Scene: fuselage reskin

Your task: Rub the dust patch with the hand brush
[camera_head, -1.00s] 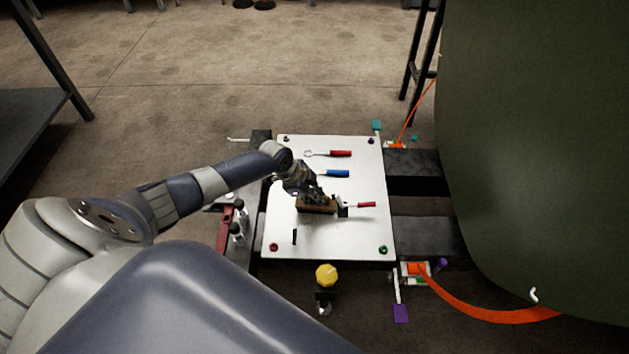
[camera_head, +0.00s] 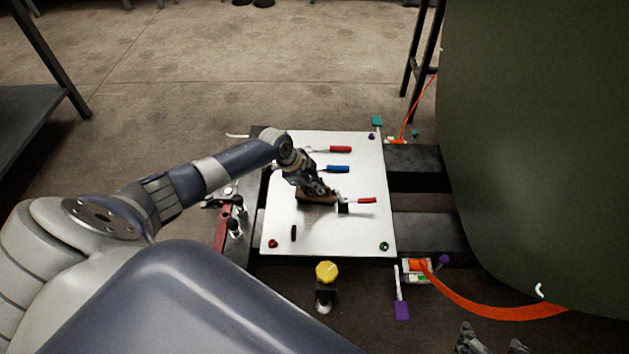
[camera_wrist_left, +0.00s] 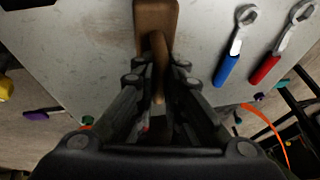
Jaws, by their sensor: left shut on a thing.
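My left gripper (camera_head: 325,190) is shut on the brown hand brush (camera_head: 318,199), low over the white panel (camera_head: 290,225). In the left wrist view the brush (camera_wrist_left: 155,14) has a wooden block and a handle between my left fingers (camera_wrist_left: 157,75). The brush appears to be down on the panel, but contact cannot be made out. A faint brownish smudge, perhaps the dust patch (camera_wrist_left: 108,14), shows left of the block in that view. The brush may hide part of it. My right gripper (camera_head: 492,342) shows only its fingertips, apart and empty, at the bottom right.
On the panel lie a red-handled wrench (camera_head: 340,149), a blue-handled wrench (camera_head: 338,169) and a red-handled tool (camera_head: 366,200) close right of the brush. A yellow knob (camera_head: 326,271) stands in front. The large green fuselage (camera_head: 540,140) bounds the right side.

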